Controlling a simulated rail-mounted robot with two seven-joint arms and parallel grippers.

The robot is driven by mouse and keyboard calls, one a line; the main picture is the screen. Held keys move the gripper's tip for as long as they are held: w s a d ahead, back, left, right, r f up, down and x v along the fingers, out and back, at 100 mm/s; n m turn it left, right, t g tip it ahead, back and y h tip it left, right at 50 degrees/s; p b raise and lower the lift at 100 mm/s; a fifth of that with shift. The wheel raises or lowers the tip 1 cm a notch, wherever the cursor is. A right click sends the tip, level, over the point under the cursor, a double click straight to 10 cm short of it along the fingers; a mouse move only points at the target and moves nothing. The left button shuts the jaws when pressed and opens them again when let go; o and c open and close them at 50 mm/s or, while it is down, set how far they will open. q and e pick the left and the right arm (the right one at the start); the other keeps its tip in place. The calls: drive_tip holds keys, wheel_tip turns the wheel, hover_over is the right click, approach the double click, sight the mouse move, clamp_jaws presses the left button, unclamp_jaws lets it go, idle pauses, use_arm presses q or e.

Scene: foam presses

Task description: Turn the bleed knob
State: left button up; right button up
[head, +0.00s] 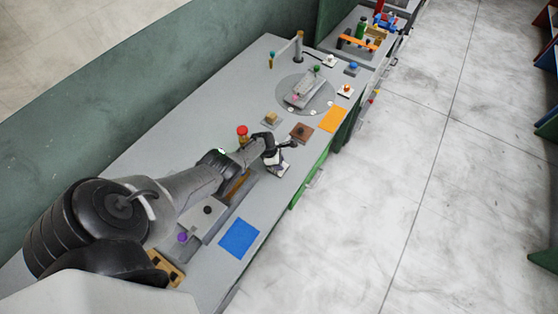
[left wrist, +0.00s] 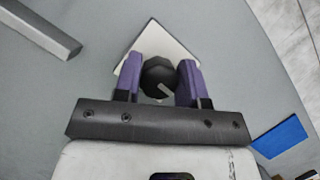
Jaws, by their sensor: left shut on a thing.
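The bleed knob (left wrist: 159,76) is a round black knob with a pale pointer mark, on a white square plate (left wrist: 153,38) in the left wrist view. My left gripper (left wrist: 160,82) has purple fingers on either side of the knob and is shut on it. In the head view my left gripper (head: 273,157) reaches down over the white plate (head: 281,171) near the bench's front edge. The knob itself is mostly hidden there by the gripper. My right gripper is not in view.
A blue square (head: 239,238) and an orange square (head: 334,119) mark the bench. A red-topped post (head: 242,133) stands behind my wrist. A brown block (head: 301,132) sits just beyond the gripper. A round turntable (head: 322,106) lies further along. The back left bench is clear.

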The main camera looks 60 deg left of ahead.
use_arm(q)
drive_tip(key=shift+r+n, duration=0.1)
drive_tip(key=shift+n, duration=0.3)
drive_tip(key=o, duration=0.9)
drive_tip(key=shift+s+a+r+p, duration=0.1)
drive_tip(key=shift+s+r+p, duration=0.15)
drive_tip(key=shift+r+p, duration=0.45)
drive_tip(key=p+v, duration=0.7)
drive_tip(key=v, duration=0.5)
drive_tip(key=shift+s+r, duration=0.1)
drive_tip(key=shift+s, duration=0.05)
